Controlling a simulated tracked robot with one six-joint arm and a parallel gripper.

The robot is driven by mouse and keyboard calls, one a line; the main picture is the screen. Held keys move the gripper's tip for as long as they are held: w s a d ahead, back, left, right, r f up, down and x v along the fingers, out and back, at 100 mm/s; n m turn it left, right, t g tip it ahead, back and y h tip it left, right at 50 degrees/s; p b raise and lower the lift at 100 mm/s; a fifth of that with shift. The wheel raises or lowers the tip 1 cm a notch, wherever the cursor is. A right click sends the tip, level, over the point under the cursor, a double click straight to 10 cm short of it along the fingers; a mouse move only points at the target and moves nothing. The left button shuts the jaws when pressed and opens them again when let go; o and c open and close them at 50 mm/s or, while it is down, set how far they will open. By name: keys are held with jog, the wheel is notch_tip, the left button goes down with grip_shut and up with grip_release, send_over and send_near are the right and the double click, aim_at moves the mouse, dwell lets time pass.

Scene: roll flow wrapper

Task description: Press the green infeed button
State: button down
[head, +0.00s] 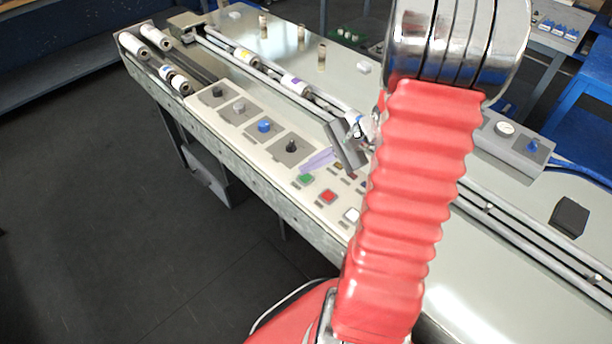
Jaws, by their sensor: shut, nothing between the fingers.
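The green button (305,178) is a small square-based button on the sloping control panel at the front edge of the machine, in the head view. My gripper (306,166) is shut and empty. Its lilac fingers point left and down, with their tips close above or behind the green button in the picture. I cannot tell whether the tips touch the panel. Part of the panel to the right is hidden by my red-sleeved arm.
A red button (327,196) and a white button (351,214) sit beside the green one. A black knob (291,146) and a blue knob (264,126) are to the left. White rollers (156,37) lie at the far left end. Grey floor is clear in front.

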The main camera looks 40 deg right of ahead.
jog(key=shift+f, duration=0.1)
dwell(0.3)
jog(key=shift+f, duration=0.25)
